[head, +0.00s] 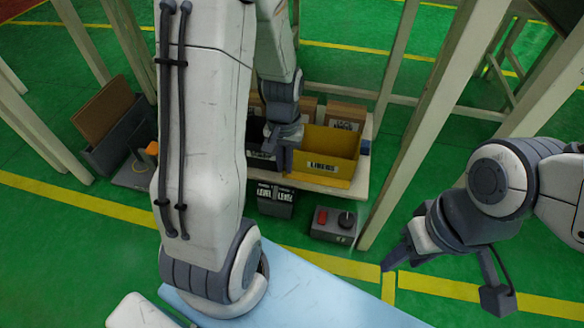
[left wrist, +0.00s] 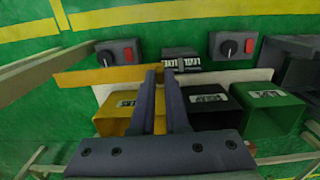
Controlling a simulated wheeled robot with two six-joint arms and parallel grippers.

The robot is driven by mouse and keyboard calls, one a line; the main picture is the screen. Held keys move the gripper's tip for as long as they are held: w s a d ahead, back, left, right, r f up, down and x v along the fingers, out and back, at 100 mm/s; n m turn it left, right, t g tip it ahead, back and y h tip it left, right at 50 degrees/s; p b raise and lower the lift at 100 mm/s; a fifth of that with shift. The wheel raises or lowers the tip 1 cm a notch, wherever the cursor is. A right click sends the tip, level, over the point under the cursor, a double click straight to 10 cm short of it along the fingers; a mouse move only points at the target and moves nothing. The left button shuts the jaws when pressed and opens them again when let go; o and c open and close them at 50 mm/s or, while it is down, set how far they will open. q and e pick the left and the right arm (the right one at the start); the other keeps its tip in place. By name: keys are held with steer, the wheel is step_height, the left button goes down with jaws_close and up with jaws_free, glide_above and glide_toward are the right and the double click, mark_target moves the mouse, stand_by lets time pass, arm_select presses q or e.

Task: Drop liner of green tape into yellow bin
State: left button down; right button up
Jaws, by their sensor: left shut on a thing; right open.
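The yellow bin (head: 342,148), labelled LINERS, stands on a low shelf in the head view. It also shows in the left wrist view (left wrist: 112,123), left of and partly behind my left fingers. My left gripper (head: 279,160) is at the bin's left side, by the black bin. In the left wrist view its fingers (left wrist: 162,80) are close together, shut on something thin. My right gripper (head: 398,262) is open and empty, away to the right above the floor.
A black bin (left wrist: 208,107) and a green bin (left wrist: 268,122) stand beside the yellow bin. Cardboard boxes (head: 345,115) are behind it. A control box with a red button (head: 331,225) is in front of the shelf. Pale posts (head: 405,130) stand to the right.

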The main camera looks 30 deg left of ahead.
arm_select(q)
steer(key=shift+w, duration=0.1)
steer(key=shift+w+d, duration=0.2)
steer(key=w+a+f+b, duration=0.2)
steer(key=w, duration=0.7)
steer(key=w+a+f+b, duration=0.1)
steer(key=w+a+f, duration=0.1)
steer(key=w, duration=0.8)
steer(key=shift+a+f+b, duration=0.4)
steer(key=shift+a, duration=0.4)
steer(key=c, duration=0.8)
jaws_free()
steer(key=shift+c, duration=0.2)
steer(key=shift+r, duration=0.1)
